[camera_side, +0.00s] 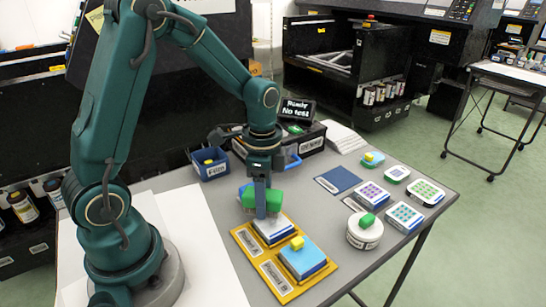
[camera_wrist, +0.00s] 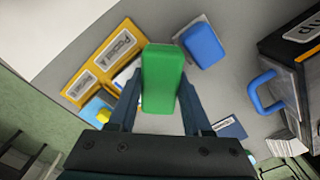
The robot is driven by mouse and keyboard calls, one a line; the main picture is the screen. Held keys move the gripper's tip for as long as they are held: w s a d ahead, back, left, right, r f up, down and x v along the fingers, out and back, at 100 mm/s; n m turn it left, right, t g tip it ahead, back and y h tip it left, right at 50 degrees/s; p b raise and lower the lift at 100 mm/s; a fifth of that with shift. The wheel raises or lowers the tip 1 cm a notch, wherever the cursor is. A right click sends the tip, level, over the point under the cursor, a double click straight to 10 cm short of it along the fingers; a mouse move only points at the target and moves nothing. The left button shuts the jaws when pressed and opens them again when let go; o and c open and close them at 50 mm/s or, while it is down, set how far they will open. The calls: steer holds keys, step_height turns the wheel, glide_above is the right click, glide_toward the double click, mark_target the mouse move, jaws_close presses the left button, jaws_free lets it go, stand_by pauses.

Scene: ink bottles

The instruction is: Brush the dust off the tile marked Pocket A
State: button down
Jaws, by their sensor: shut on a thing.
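My gripper (camera_side: 262,208) is shut on a green block-shaped handle (camera_wrist: 163,80), which I take for the brush. It is held over the far tile (camera_side: 272,229) on the yellow tray (camera_side: 291,293). In the side view the brush's lower end is close above that tile or touching it; I cannot tell which. In the wrist view this tile is mostly hidden behind the green handle and fingers. Its label (camera_wrist: 118,43) seems to read Pocket A. The near tile (camera_side: 305,262) is blue on top and carries a yellow block (camera_side: 297,243). Dust is too small to make out.
A blue bin (camera_side: 211,170) stands behind, left of a black box (camera_side: 312,139). A blue block (camera_wrist: 203,43) lies near the tray. A round white pot (camera_side: 364,236) with a green top and several dotted pads (camera_side: 404,215) stand to the right. Grey table is bare at the front right.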

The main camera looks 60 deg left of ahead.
steer(key=shift+r, duration=3)
steer(key=shift+r, duration=0.1)
steer(key=shift+r, duration=1.4)
steer(key=shift+s+d+f, duration=0.1)
steer(key=shift+s+f, duration=0.05)
steer(key=shift+f, duration=3.55)
steer(key=shift+f, duration=1)
